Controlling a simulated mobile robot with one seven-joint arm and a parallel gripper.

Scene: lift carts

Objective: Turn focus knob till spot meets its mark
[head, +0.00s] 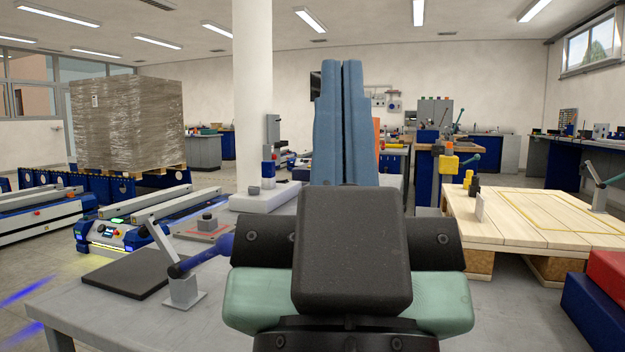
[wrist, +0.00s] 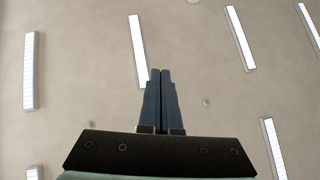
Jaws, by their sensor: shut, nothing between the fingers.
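My gripper (head: 339,68) points upward in the middle of the head view, its two blue fingers pressed together with nothing between them. In the wrist view the shut fingers (wrist: 160,74) stand against the ceiling. I cannot pick out a focus knob, a spot or its mark for certain. A small grey block (head: 207,222) sits on a red-outlined plate on the grey table, left of my gripper. A lever with a blue handle (head: 207,254) stands on the near part of that table. My gripper touches none of these, and my arm hides part of the table.
The grey table (head: 110,312) carries a dark flat pad (head: 125,275). Lift carts (head: 125,232) and a wrapped pallet load (head: 128,122) stand at left. A white column (head: 252,90) rises behind. A wooden platform (head: 540,212) and red and blue boxes (head: 606,275) are at right.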

